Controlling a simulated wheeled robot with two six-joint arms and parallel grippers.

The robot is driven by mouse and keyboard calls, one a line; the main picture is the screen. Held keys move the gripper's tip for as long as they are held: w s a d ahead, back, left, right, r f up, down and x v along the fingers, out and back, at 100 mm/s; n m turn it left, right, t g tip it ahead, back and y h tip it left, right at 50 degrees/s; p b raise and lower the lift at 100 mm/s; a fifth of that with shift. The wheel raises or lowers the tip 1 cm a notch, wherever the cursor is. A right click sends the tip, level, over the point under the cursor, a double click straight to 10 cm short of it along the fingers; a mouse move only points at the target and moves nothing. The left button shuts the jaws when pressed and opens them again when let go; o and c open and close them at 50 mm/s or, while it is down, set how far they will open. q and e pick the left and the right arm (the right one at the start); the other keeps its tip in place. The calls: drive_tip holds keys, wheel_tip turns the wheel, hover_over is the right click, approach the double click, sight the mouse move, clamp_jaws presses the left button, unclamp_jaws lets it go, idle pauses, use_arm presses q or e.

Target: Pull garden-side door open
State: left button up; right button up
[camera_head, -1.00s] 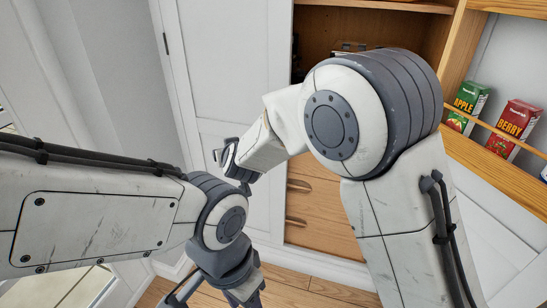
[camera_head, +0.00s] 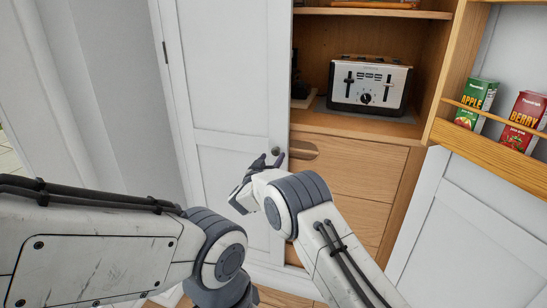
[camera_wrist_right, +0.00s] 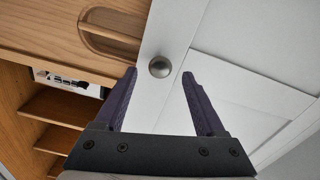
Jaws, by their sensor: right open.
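The white panelled cupboard door (camera_head: 232,90) on the left, which I take as the garden-side door, stands shut across the left part of the cupboard in the head view. Its small round metal knob (camera_head: 276,150) is near its right edge. The right wrist view shows the knob (camera_wrist_right: 159,67) between the fingertips, on the white door (camera_wrist_right: 225,40). My right gripper (camera_head: 267,160) is open at the knob. In the right wrist view its dark fingers (camera_wrist_right: 158,76) stand apart, one on each side of the knob, with gaps. My left arm shows, but its fingers do not.
The right door (camera_head: 470,225) stands open, with a wooden rack (camera_head: 490,132) holding an apple carton (camera_head: 475,102) and a berry carton (camera_head: 522,121). A toaster (camera_head: 369,86) stands on the shelf above wooden drawers (camera_head: 350,168).

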drive_tip(key=shift+x, duration=1.3)
clamp_jaws()
idle(0.5)
